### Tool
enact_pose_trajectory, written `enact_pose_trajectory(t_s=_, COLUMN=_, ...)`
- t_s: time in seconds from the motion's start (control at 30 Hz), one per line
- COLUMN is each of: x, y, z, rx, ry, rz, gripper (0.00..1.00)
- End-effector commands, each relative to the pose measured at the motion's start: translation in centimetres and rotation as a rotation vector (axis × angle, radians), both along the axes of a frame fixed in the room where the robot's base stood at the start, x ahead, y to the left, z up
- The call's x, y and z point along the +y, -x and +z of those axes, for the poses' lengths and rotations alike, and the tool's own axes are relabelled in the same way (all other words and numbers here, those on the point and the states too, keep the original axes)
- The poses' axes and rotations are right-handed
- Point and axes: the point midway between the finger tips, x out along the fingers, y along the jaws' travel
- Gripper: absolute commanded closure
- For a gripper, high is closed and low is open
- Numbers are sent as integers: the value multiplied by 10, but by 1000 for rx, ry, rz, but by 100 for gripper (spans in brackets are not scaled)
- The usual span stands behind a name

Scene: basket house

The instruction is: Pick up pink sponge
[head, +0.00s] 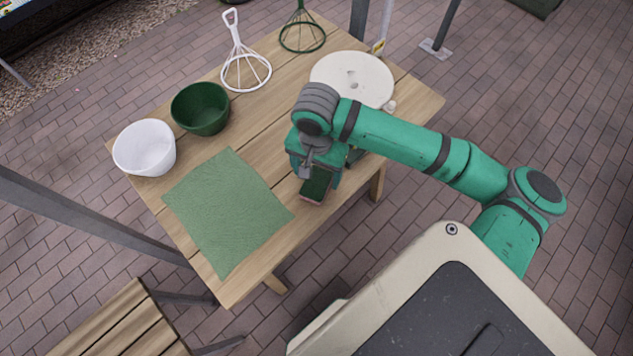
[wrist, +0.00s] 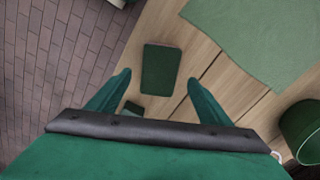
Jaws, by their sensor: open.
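A block-shaped sponge with a dark green top and a reddish-pink side (head: 311,201) lies near the table's near right edge. My gripper (wrist: 158,78) is open and empty, above the table. In the head view my gripper (head: 312,168) is beside and partly over the sponge, and its fingertips are mostly hidden. A second, smaller-looking dark green piece (wrist: 133,108) shows nearer the gripper's base, partly hidden; its colour underneath cannot be told.
On the wooden table (head: 272,120) are a green cloth (head: 227,212), a white bowl (head: 145,148), a green bowl (head: 201,108), a white round plate-like disc (head: 352,78), and white (head: 246,72) and green (head: 302,36) wire stands. A slatted bench (head: 125,325) stands at lower left.

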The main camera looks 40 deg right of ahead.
Motion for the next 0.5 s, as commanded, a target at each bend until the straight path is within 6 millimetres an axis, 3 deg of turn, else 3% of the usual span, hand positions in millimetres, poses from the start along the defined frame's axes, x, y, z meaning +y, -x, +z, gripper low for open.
enact_pose_trajectory(t_s=0.2, x=1, y=2, z=-29, rx=0, ry=-1, rz=0, gripper=27)
enact_pose_trajectory(t_s=0.5, x=1, y=2, z=-36, rx=-1, ry=0, rz=1, gripper=27)
